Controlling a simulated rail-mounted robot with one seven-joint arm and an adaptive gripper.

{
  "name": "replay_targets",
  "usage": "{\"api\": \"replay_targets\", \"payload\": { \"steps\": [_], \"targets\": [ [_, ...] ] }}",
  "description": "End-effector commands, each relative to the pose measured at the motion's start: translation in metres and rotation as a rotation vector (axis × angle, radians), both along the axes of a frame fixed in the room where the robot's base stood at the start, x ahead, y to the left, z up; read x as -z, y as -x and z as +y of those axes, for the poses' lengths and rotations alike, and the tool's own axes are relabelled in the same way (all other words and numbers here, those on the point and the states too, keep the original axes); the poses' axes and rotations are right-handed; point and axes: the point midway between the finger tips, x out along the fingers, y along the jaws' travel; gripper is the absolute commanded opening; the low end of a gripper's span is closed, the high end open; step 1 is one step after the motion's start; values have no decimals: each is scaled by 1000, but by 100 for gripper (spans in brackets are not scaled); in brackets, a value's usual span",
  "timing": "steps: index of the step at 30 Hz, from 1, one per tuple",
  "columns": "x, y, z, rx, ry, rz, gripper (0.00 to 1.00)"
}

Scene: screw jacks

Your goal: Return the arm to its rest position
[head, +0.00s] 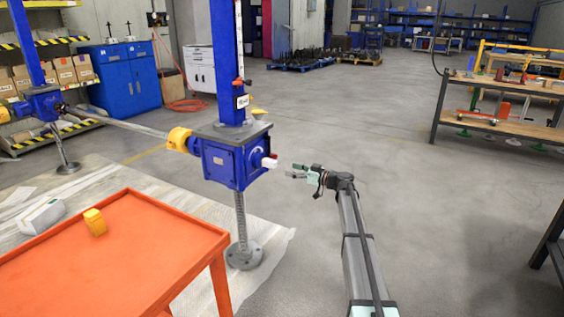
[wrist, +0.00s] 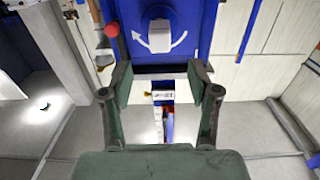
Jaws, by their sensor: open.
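My gripper (head: 298,171) is at the end of my outstretched arm in the head view, just right of the near screw jack's blue gearbox (head: 232,160).
An orange table (head: 130,250) at front left carries a yellow piece (head: 95,222). A grey-white device (head: 42,216) lies beside it. A shaft (head: 125,125) links the near jack to another jack (head: 40,105). A workbench (head: 500,100) stands at right.

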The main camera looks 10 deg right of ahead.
Motion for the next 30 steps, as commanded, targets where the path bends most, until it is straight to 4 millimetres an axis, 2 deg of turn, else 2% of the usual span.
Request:
{"api": "replay_targets", "payload": {
  "steps": [5,8,17,21,26,30],
  "targets": [
    [6,7,5,-35,-63,125,61],
    [25,30,15,-81,-62,290,61],
    [166,174,43,-105,79,961,61],
    [228,249,49,-57,167,1242,61],
    [287,344,50,37,290,1545,61],
    [327,432,46,151,421,1788,61]
  ]
}}
